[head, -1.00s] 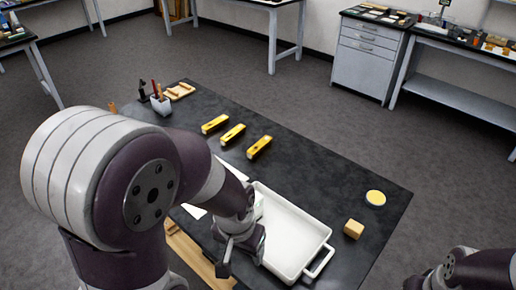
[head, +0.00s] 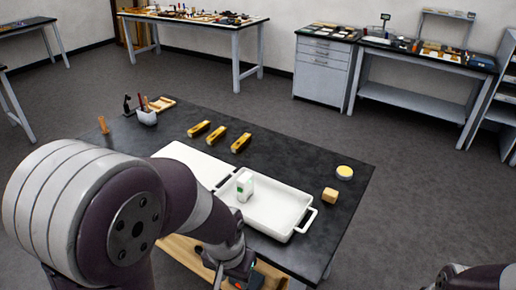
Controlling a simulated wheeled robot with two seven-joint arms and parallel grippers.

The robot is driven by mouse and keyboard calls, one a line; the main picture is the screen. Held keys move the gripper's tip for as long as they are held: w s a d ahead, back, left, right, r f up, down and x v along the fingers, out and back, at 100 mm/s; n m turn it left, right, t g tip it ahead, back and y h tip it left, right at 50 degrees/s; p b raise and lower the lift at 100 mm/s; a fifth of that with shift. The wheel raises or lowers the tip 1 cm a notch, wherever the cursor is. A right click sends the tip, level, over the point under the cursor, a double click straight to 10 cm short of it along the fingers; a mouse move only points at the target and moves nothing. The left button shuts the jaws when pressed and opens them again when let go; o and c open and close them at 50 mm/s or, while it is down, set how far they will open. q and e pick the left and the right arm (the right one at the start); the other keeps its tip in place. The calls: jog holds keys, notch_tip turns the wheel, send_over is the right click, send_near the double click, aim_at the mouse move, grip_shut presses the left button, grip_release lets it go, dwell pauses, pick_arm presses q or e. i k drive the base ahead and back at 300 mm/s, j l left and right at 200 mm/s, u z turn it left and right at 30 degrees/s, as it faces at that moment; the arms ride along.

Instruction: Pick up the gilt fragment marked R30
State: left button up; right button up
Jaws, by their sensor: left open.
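Three golden-yellow bars lie in a row on the black table (head: 310,172): a left one (head: 199,129), a middle one (head: 220,135) and a right one (head: 241,142). Each has a dark patch on top; any marking such as R30 is too small to read. My left gripper (head: 232,279) is open at the bottom of the view, near the table's front edge and well short of the bars. Its fingertips are partly cut off by the frame. Part of my right arm shows at the lower right corner; its gripper is not visible.

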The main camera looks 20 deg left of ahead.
aim_at(238, 145)
jog(key=i+j+z, duration=0.15)
jog(key=j+z, duration=0.2)
jog(key=i+j+z, duration=0.15)
jog(key=z, duration=0.25)
jog(key=j+z, duration=0.75)
jog(key=i+j, duration=0.05)
